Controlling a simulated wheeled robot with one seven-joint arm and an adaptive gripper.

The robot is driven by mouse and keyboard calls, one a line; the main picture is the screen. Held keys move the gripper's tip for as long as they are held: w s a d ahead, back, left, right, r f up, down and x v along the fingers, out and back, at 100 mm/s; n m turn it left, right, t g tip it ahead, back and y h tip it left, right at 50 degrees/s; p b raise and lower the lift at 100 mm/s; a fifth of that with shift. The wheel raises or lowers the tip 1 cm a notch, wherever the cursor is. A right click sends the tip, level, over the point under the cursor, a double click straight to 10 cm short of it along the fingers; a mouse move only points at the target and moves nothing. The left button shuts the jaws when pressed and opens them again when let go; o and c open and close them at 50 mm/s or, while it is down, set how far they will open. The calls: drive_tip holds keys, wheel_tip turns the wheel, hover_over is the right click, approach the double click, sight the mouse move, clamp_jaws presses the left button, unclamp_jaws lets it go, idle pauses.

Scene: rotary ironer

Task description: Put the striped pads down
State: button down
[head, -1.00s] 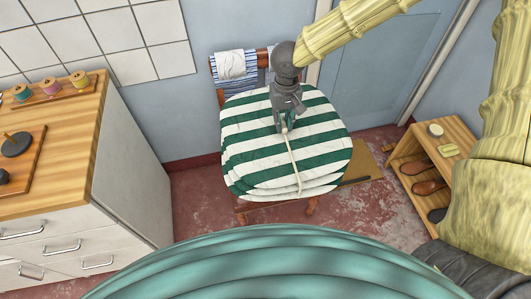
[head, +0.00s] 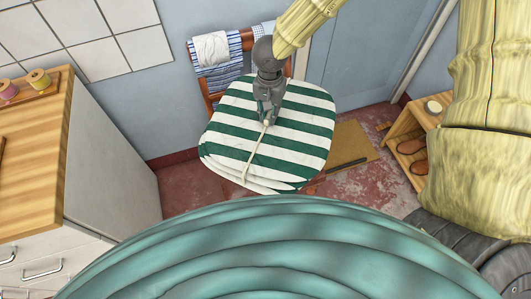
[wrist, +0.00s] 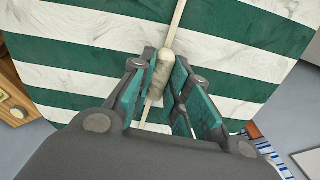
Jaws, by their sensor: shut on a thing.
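The striped pads (head: 290,132) are a stack of green and white cushions over the seat of a wooden chair (head: 247,42). A pale cord (head: 252,157) runs across the top pad. My gripper (head: 267,120) is above the middle of the stack, shut on the cord's beige toggle. In the wrist view the toggle (wrist: 160,76) sits between the teal fingers (wrist: 158,88), with the striped top pad (wrist: 85,50) right behind it. The pads hide the seat, and I cannot tell whether they rest on it or hang just above.
Striped and white cloths (head: 212,50) hang on the chair back. A brown mat (head: 352,143) with a dark bar on it lies right of the chair. A wooden shoe rack (head: 402,127) stands at right, a wood-topped cabinet (head: 38,130) at left. Red floor is open between cabinet and chair.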

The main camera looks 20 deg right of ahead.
drive_tip(key=s+f+m+b, duration=0.1)
drive_tip(key=f+m+b, duration=0.1)
drive_tip(key=f+m, duration=0.1)
drive_tip(key=s+d+f+m+b, duration=0.1)
drive_tip(key=f+m+b, duration=0.2)
drive_tip(key=f+m, duration=0.1)
drive_tip(key=s+d+f+m+b, duration=0.1)
drive_tip(key=f+m+b, duration=0.1)
drive_tip(key=f+m, duration=0.1)
drive_tip(key=shift+s+f+m, duration=0.3)
drive_tip(key=shift+s+m, duration=0.1)
drive_tip(key=shift+m, duration=0.3)
drive_tip(key=s+d+f+m+b, duration=0.3)
drive_tip(key=d+f+m+b, duration=0.2)
drive_tip(key=f+m+b, duration=0.8)
drive_tip(key=w+a+f+m+p, duration=0.1)
drive_tip(key=w+a+p, duration=0.1)
drive_tip(key=w, duration=0.5)
drive_tip(key=w+a+f+m+p, duration=0.1)
drive_tip(key=w+a+m+p, duration=0.1)
drive_tip(key=w, duration=0.6)
drive_tip(key=shift+a+m+p, duration=0.3)
drive_tip(key=shift+a+p, duration=0.1)
drive_tip(key=shift+a, duration=0.3)
drive_tip(key=shift+f, duration=0.1)
drive_tip(key=c, duration=1.6)
unclamp_jaws()
drive_tip(key=shift+c, duration=0.2)
drive_tip(key=shift+o, duration=1.4)
